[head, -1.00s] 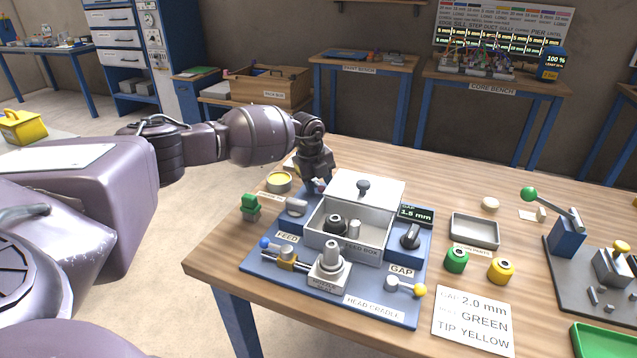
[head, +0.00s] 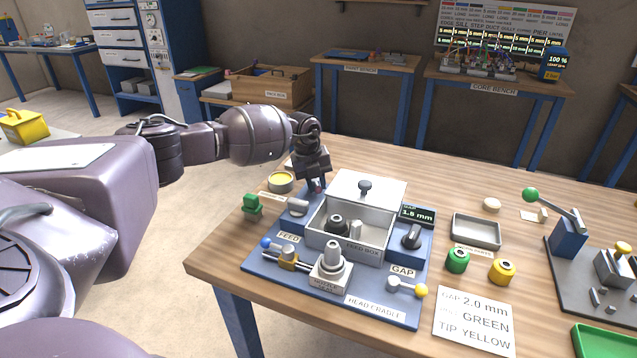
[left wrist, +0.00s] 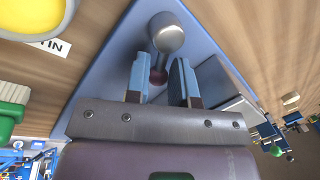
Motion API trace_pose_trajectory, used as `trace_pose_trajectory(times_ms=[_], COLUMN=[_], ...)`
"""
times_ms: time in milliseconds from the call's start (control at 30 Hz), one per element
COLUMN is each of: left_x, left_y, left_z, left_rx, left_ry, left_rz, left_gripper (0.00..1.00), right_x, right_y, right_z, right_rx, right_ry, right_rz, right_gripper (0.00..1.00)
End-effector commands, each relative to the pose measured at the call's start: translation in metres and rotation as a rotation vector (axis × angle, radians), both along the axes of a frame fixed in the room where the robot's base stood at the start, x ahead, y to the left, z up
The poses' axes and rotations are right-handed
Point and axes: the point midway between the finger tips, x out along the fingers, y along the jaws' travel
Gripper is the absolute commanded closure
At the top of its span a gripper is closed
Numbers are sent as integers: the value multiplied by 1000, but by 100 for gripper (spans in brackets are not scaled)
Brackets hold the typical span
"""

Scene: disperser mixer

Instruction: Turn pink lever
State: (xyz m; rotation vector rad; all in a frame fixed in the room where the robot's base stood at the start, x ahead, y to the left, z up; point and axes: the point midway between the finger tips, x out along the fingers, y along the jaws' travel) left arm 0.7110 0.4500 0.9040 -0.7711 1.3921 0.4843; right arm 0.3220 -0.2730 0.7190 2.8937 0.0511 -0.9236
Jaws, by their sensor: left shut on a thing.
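The pink lever's ball end (left wrist: 158,76) shows dull red-pink in the left wrist view, on a short arm from a grey round hub (left wrist: 167,38). In the head view the grey hub (head: 298,207) sits at the back left of the blue machine base, by the FEED label. My left gripper (left wrist: 160,68) has its two fingers on either side of the ball end and is shut on it. In the head view the left gripper (head: 317,186) points down behind the hub and partly hides the lever. My right gripper is not in view.
The white feed box (head: 340,249) stands just right of the left gripper. A round yellow tin (head: 281,182) and a green-handled brush (head: 252,205) stand to its left. A blue-ball lever (head: 266,243) and a yellow-ball lever (head: 421,291) are nearer the front.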

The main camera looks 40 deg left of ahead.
Motion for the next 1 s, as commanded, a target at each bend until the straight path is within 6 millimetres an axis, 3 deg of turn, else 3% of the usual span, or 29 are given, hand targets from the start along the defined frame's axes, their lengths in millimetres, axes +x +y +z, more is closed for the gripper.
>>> trace_pose_trajectory(times_ms=[500, 1000], left_x=[-7, -8], left_y=[12, 18], left_z=[-3, -1], left_rx=[-2, 0], left_ry=[3, 2], left_rz=[-428, -591], left_gripper=[100, 100], right_x=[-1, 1], right_y=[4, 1], right_z=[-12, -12], right_rx=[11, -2], right_ry=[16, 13], right_rz=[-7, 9], right_gripper=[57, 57])
